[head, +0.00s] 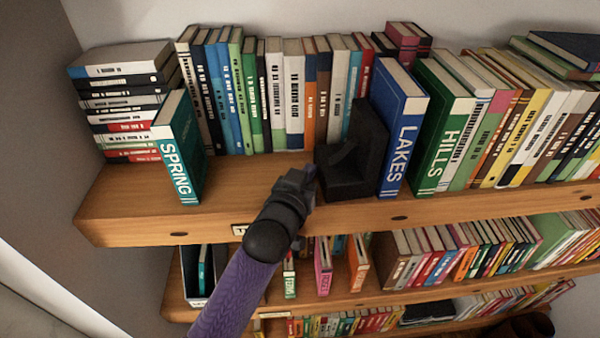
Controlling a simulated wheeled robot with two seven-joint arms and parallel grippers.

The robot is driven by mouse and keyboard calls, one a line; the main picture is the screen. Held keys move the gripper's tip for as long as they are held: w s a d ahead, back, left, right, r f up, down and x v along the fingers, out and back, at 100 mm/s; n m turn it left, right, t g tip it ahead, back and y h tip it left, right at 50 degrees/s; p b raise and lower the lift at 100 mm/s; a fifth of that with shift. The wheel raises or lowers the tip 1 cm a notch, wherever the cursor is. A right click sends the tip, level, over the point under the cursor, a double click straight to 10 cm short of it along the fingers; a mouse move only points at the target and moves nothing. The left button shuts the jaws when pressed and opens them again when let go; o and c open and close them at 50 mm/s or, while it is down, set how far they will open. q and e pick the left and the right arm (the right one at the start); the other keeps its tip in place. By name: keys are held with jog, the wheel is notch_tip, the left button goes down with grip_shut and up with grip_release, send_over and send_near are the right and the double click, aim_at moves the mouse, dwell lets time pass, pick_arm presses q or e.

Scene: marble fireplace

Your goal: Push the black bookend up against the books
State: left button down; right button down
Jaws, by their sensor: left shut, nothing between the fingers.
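The black bookend (352,160) stands on the top wooden shelf (120,205), its upright on the right and its curved foot to the left. Its upright is close beside the blue LAKES book (400,125); I cannot tell whether they touch. The green HILLS book (440,130) stands right of LAKES, with more books in a row beyond it. My left gripper (305,178) is shut and empty at the front of the shelf, at the left end of the bookend's foot. It seems to touch the foot or nearly so. My right gripper is out of view.
A row of books (250,95) lines the back. Bare shelf lies between SPRING and my gripper. Lower shelves hold more books (430,255).

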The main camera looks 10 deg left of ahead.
aim_at(322, 182)
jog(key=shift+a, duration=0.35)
pick_arm(q)
jog(key=shift+d, duration=0.25)
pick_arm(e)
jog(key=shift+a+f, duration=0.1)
pick_arm(q)
jog(key=shift+w+d+f, duration=0.1)
jog(key=shift+w+d, duration=0.05)
jog(key=shift+d, duration=0.2)
jog(key=shift+w+d+b, duration=0.1)
jog(key=shift+d+b, duration=0.25)
jog(key=shift+d, duration=0.15)
jog(key=shift+w+d+f+b, duration=0.15)
jog(key=shift+d+b, duration=0.1)
jog(key=shift+d, duration=0.3)
jog(key=shift+w+d+b, duration=0.15)
jog(key=shift+d+b, duration=0.1)
jog(key=shift+d, duration=0.3)
jog(key=shift+s+a+r+p, duration=0.15)
jog(key=shift+a+r+p, duration=0.05)
jog(key=shift+a+p, duration=0.4)
jog(key=shift+s+a+p, duration=0.15)
jog(key=shift+a+p, duration=0.4)
jog(key=shift+a, duration=0.15)
jog(key=shift+s+a+f, duration=0.1)
jog(key=shift+s+a, duration=0.05)
jog(key=shift+a, duration=0.25)
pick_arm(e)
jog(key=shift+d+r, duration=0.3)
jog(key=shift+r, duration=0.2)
